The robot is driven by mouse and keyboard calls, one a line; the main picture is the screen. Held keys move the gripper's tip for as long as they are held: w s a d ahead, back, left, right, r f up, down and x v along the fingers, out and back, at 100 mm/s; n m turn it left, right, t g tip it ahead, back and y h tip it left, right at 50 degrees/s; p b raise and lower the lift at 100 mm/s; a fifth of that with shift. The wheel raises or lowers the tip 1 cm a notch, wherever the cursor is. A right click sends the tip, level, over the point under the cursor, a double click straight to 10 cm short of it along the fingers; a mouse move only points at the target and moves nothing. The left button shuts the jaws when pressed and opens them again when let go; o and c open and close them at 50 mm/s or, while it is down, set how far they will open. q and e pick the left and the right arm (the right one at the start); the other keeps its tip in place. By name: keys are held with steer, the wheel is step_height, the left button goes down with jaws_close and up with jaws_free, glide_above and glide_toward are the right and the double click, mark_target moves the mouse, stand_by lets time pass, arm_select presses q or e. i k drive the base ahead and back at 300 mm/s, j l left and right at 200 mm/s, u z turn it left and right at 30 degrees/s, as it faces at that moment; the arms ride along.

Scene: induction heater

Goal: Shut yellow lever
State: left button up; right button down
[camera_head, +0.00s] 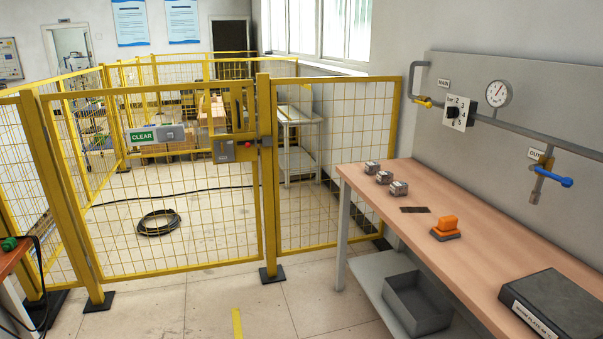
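A small yellow lever (424,102) sits on the grey pipe below the MAIN label (444,84), on the grey wall panel at the upper right. It looks roughly in line with the pipe, but it is too small to be sure of its angle. A blue lever (556,179) is on the branch below the OUT label (536,153), further right. Neither of my grippers is in view.
A wooden workbench (400,250) stands below the panel. On it are several small metal blocks (398,188), an orange object (446,228) and a dark box (553,304). A yellow mesh fence (180,200) closes off the left. The floor before it is clear.

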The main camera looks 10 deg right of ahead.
mark_target(428, 104)
steer(key=i+j+z, duration=0.1)
steer(key=i, duration=1.35)
steer(key=i+j+z, duration=0.1)
steer(key=i+z, duration=0.15)
steer(key=i, duration=0.15)
steer(key=i+j+z, duration=0.3)
steer(key=i, duration=0.15)
steer(key=i+j+z, duration=0.25)
steer(key=i, duration=0.15)
steer(key=l, duration=0.1)
